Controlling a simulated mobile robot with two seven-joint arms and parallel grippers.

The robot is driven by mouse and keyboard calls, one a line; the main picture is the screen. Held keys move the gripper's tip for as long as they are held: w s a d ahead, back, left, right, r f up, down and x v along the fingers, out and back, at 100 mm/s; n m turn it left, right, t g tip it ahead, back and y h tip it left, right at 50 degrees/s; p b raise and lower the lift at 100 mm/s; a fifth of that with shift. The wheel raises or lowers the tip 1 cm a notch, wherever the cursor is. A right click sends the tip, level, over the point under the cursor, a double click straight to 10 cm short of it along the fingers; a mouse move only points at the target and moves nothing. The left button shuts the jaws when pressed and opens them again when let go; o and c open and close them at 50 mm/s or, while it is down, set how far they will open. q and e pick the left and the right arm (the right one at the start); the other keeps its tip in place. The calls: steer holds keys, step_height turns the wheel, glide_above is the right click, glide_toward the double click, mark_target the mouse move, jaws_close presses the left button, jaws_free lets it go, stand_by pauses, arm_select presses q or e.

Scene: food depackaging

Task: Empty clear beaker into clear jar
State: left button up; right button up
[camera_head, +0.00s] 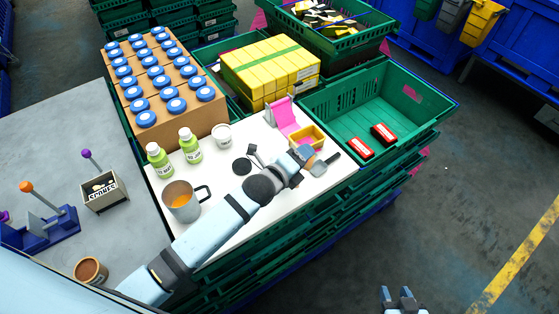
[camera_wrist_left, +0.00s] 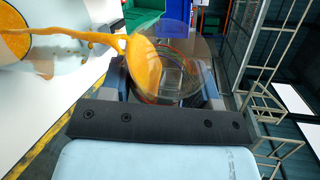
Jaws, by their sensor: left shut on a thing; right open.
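My left gripper (camera_head: 322,164) is shut on a clear beaker (camera_wrist_left: 178,72), best seen in the left wrist view. The beaker is tilted, with orange liquid inside. An orange stream (camera_wrist_left: 85,36) runs from its rim toward the left of that view. A round orange surface (camera_wrist_left: 14,34) in a pale container is cut by the left edge there; I cannot tell whether the stream enters it. In the head view a greyish handled vessel (camera_head: 171,188) with orange contents stands on the white table, left of my arm. I cannot make out the beaker there. My right gripper (camera_head: 398,297) is open and empty.
A yellow tray (camera_head: 306,137) and pink stand (camera_head: 283,115) are near the left gripper. A green crate (camera_head: 335,100) holds two red packs. The floor around my right gripper is clear.

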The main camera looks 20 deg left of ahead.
arm_select(q)
steer(key=shift+a+r+n+b, duration=0.25)
steer(key=shift+n+b, duration=0.15)
steer(key=shift+b, duration=0.15)
steer(key=shift+r+n+h+b, duration=0.1)
steer(key=shift+n+h+b, duration=0.3)
steer(key=shift+b, duration=0.1)
stand_by(0.4)
steer(key=shift+a+r+n+t+h, duration=0.15)
steer(key=shift+r+n+t+h, duration=0.2)
steer(key=shift+n, duration=0.35)
steer(key=shift+a+r, duration=0.1)
stand_by(0.5)
